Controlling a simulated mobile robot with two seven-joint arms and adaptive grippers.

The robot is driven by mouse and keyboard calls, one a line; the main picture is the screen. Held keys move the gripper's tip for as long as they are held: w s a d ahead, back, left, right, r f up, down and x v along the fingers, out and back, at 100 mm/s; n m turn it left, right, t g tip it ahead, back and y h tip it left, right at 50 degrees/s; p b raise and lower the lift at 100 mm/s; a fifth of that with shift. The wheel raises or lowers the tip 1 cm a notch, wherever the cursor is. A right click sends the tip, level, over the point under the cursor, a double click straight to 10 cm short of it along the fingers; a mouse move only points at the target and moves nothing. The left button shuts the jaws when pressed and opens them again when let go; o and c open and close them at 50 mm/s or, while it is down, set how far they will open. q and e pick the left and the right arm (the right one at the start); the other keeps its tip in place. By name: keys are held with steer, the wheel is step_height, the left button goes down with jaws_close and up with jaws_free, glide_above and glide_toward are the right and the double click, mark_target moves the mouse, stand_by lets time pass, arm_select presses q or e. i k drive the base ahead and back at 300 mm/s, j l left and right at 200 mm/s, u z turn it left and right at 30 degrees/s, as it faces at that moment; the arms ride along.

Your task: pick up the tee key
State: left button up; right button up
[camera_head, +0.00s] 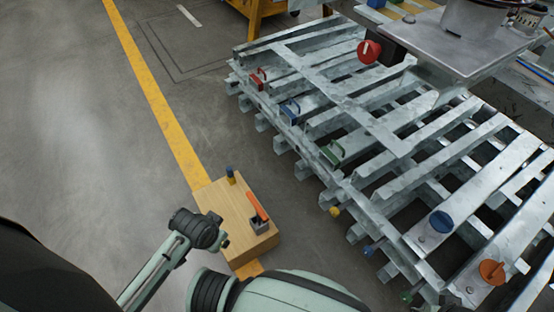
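No tee key can be made out for certain. A wooden box (237,232) stands on the floor, and on its top a tool with an orange handle (258,206) leans in a grey holder (259,226). A small blue-topped piece (230,174) stands at the box's far left corner. My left arm comes in from the lower left, and its dark end with the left gripper (222,239) is over the box's near left edge, left of the orange handle. Its fingers are too small and hidden to tell open from shut. My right gripper does not show.
A large galvanised steel frame (370,130) fills the right side, with red (259,78), blue (290,110) and green (333,152) handles along its left edge. A blue knob (441,221) and an orange knob (492,272) sit nearer. The floor left of the yellow line (160,100) is clear.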

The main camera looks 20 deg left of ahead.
mark_target(260, 212)
steer(key=u, duration=0.85)
steer(key=z, duration=2.15)
steer(key=i+l, duration=0.1)
steer(key=l+u, duration=0.1)
steer(key=l, duration=0.2)
steer(key=u, duration=2.25)
steer(key=i+j+u, duration=0.05)
